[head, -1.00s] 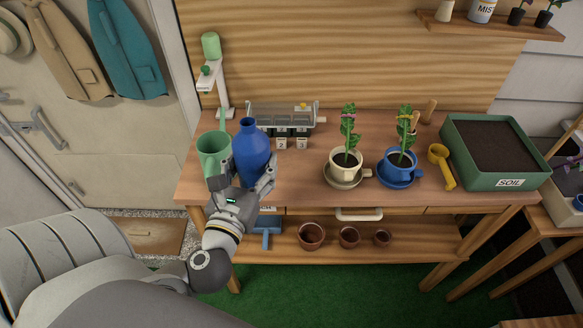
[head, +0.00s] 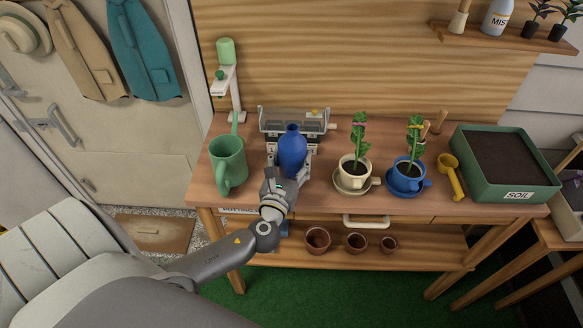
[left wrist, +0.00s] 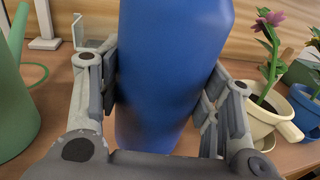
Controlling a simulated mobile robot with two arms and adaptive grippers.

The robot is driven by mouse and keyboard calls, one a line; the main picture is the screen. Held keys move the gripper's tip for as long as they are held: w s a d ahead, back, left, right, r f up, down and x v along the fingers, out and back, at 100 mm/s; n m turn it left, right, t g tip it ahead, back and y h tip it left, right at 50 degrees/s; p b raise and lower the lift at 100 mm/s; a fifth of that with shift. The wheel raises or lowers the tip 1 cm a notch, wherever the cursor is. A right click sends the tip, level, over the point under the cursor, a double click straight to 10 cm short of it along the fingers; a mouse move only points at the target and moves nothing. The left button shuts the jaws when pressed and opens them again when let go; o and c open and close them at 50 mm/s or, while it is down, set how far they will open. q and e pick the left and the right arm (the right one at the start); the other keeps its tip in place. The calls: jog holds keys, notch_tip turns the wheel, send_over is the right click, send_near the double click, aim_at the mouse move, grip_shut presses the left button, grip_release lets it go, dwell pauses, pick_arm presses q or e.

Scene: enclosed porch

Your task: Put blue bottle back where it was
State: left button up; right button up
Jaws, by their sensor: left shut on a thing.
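The blue bottle (head: 292,152) is upright at the bench, in front of the clear-lidded tray (head: 293,122). My left gripper (head: 290,168) is shut on the bottle, with a finger on each side of it. In the left wrist view the blue bottle (left wrist: 170,70) fills the middle, between the fingers of my left gripper (left wrist: 160,95). My right gripper is not in view.
A green watering can (head: 228,162) stands left of the bottle. A cream potted plant (head: 354,172) and a blue potted plant (head: 408,172) stand right. A yellow scoop (head: 452,177) and green soil box (head: 507,165) are farther right. Brown pots (head: 317,238) sit on the lower shelf.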

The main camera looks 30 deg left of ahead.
aim_at(289, 176)
pick_arm(q)
notch_tip(289, 176, down, 3)
jog(key=shift+r, duration=0.1)
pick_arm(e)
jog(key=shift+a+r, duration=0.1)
pick_arm(q)
jog(key=shift+f, duration=0.2)
jog(key=o, duration=1.2)
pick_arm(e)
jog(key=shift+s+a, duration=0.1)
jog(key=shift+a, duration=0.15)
pick_arm(q)
jog(key=shift+r, duration=0.1)
